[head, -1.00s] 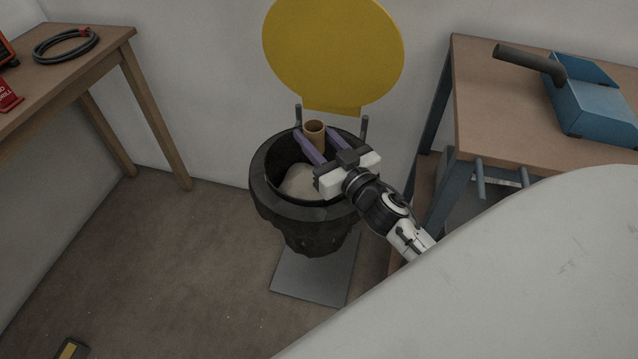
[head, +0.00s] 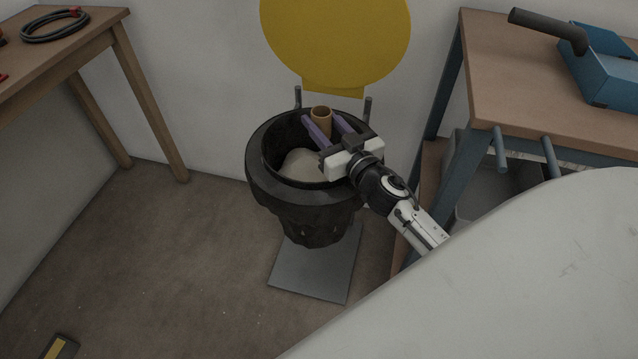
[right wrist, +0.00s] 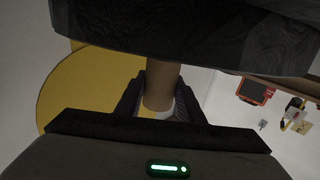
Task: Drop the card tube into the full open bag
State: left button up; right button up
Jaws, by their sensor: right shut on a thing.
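The card tube (head: 321,119) is a short brown open-ended cylinder. My right gripper (head: 325,127) is shut on it and holds it over the back part of the black bag's opening. In the right wrist view the tube (right wrist: 162,88) sits between the two fingers. The black bag (head: 262,182) hangs from a round rim on a stand, with its mouth open. A pale grey mass (head: 301,164) fills much of the bag. Whether the tube's lower end touches anything is hidden. My left gripper is not in view.
A round yellow lid (head: 335,40) stands raised behind the bag. A wooden workbench (head: 540,110) with a blue tool is at the right. Another wooden table (head: 95,45) with a coiled hose is at the left. Open floor lies left of the stand.

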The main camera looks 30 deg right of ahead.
jog(key=o, duration=1.1)
jog(key=s, duration=1)
jog(key=shift+s+a+p, duration=0.15)
jog(key=shift+a+p, duration=0.15)
jog(key=shift+a, duration=0.1)
